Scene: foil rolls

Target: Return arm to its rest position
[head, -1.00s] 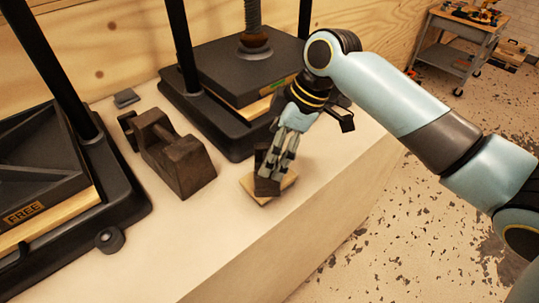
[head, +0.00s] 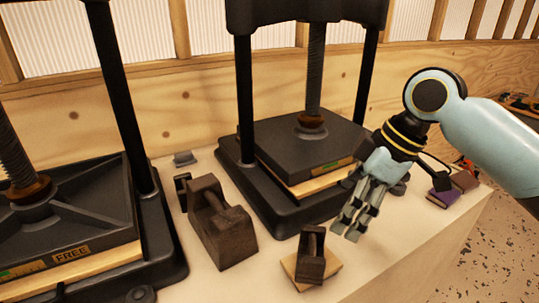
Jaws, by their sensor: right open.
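My right arm comes in from the right in the head view. Its gripper (head: 349,226) points down over the bench (head: 395,262), open and empty. It is to the right of and behind a small dark block (head: 311,262), in front of the right press. The small block stands upright on a thin wooden board (head: 289,266), apart from the fingers. My left gripper is not in view.
A screw press (head: 296,158) stands just behind and left of the gripper. Another press marked FREE (head: 95,225) is at the left. A larger dark weight (head: 222,228) sits between them. Small books (head: 443,196) lie at the right; the bench edge drops to the floor.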

